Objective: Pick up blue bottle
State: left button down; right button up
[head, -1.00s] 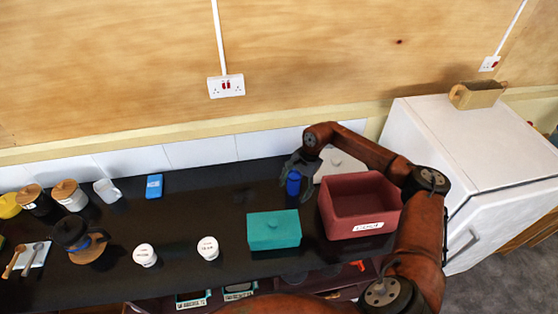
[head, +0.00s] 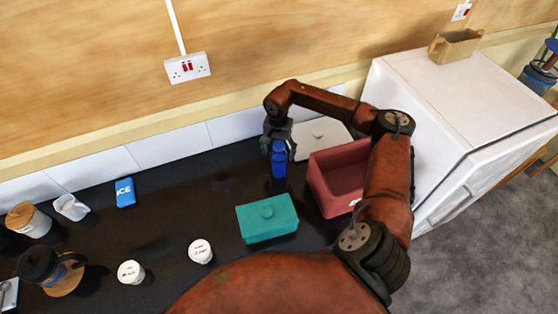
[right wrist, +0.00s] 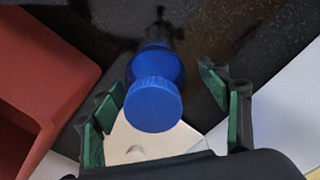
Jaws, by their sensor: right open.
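The blue bottle (head: 279,162) stands upright on the black counter (head: 195,185), left of the red box. My right gripper (head: 279,145) is above and around the bottle's top in the head view. In the right wrist view the blue cap (right wrist: 153,104) lies between the two open fingers (right wrist: 170,115), with a gap on each side. The fingers' green pads face the bottle, and no contact shows. My left gripper is not in view.
The red box (head: 318,185) stands close to the right of the bottle. A teal lidded box (head: 266,219) is in front, and a white lidded container (head: 318,140) is behind. Two small white pots (head: 200,251) and a blue ICE pack (head: 125,193) sit further left.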

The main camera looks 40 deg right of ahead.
jog(key=f, duration=0.2)
jog(key=f+p, duration=0.1)
jog(key=f, duration=0.1)
jog(key=shift+s+a, duration=0.1)
jog(key=shift+s, duration=0.15)
jog(key=c, duration=1.6)
jog(key=shift+o, duration=0.2)
jog(key=shift+r, duration=0.1)
